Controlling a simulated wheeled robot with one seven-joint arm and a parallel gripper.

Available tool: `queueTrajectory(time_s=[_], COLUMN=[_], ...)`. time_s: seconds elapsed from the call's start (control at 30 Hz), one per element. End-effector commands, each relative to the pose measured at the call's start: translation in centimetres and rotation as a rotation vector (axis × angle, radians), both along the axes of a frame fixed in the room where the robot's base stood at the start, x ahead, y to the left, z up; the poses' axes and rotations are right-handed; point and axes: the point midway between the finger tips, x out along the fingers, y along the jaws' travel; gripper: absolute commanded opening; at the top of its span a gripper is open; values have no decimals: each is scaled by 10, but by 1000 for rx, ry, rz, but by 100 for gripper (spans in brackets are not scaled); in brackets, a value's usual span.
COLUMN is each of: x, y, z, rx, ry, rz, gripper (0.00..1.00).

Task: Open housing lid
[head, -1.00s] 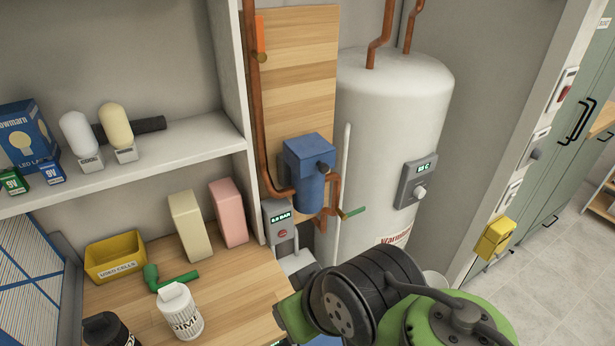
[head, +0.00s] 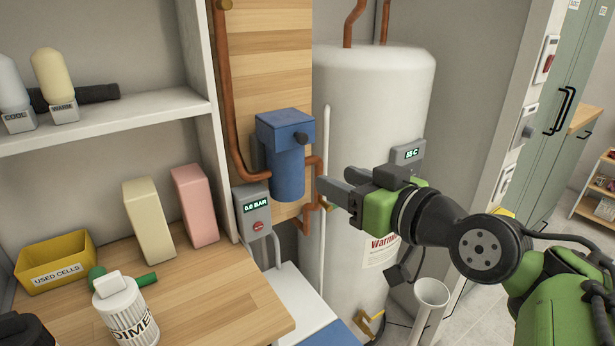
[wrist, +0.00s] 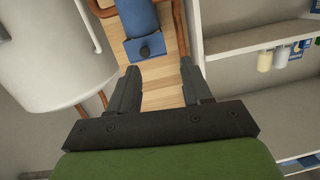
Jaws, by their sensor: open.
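The blue filter housing (head: 287,175) hangs upright on the wooden wall panel, with copper pipes at its sides. My gripper (head: 323,186) is open and empty, to the right of the housing and below the lid's height. Its two fingers (wrist: 160,76) are apart and touch nothing that I can see.
A white water heater (head: 370,110) stands close to the right. A grey pressure box (head: 252,212) reading 0.0 BAR is at lower left. The shelf's side wall (head: 198,80) is left of the panel. The wooden counter (head: 220,295) holds a bottle, boxes and a yellow bin.

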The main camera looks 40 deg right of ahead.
Motion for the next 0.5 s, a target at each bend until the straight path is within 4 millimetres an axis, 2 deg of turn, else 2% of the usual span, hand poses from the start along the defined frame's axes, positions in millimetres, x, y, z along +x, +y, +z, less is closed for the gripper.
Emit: queueTrajectory(time_s=[0.03, 0.07, 0.2, 0.33, 0.5], x=[-8, -13, -22, -14, 6], y=[-15, -21, -30, -29, -32], z=[-8, -5, 6, 10, 10], rx=[-22, -35, -66, -68, -59], ry=[-47, -73, -127, -126, -126], rz=[-35, -49, -73, -71, -74], gripper=[49, 49, 49, 49, 49])
